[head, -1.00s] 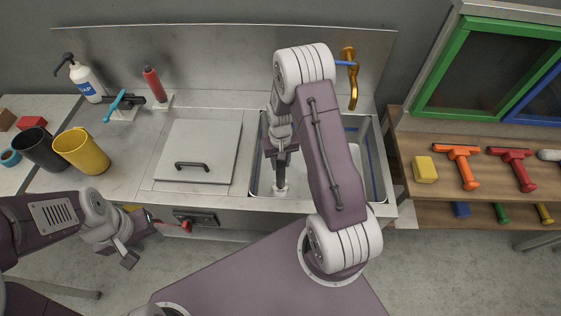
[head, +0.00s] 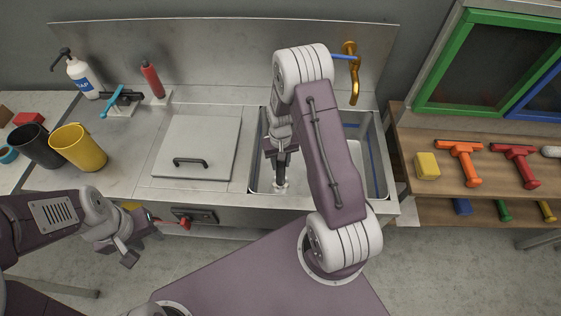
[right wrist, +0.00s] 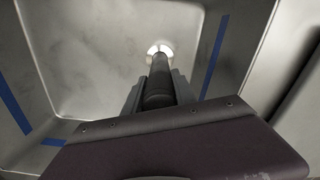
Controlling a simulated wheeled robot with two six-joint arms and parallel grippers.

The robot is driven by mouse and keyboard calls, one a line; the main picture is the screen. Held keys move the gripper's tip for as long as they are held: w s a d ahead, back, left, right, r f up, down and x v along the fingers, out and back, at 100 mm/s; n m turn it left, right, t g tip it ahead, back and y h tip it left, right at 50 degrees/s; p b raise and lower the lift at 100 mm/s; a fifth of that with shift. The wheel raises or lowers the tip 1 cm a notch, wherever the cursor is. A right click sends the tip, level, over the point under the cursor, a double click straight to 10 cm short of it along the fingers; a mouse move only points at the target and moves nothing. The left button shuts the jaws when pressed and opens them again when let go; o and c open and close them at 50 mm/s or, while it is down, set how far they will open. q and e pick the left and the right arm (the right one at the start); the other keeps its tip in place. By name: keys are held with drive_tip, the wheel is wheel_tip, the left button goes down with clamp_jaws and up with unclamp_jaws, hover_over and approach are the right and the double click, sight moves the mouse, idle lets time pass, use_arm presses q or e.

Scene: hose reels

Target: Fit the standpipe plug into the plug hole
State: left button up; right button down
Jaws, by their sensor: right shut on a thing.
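My right gripper (head: 281,172) reaches down into the steel sink basin (head: 357,188). It is shut on the dark, tube-shaped standpipe plug (right wrist: 158,90), which points away from the wrist camera. A pale round patch (right wrist: 159,50) shows at the plug's far end, over the basin floor. I cannot tell whether it is the plug hole's ring or part of the plug, nor whether the plug is seated. The hole's inside is hidden. My left gripper (head: 141,244) appears open and empty in front of the counter.
A brass tap (head: 353,80) stands behind the basin. A lid with a black handle (head: 195,160) lies left of it. A red-tipped lever (head: 185,224) sticks out from the counter front near my left gripper. Cups (head: 78,148) and bottles stand further left.

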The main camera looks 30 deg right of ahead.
drive_tip(key=shift+f, duration=0.4)
drive_tip(key=c, duration=0.9)
unclamp_jaws()
drive_tip(key=shift+c, duration=0.2)
drive_tip(key=shift+r, duration=0.15)
wheel_tip(320, 180, up, 9)
drive_tip(key=shift+f, duration=0.1)
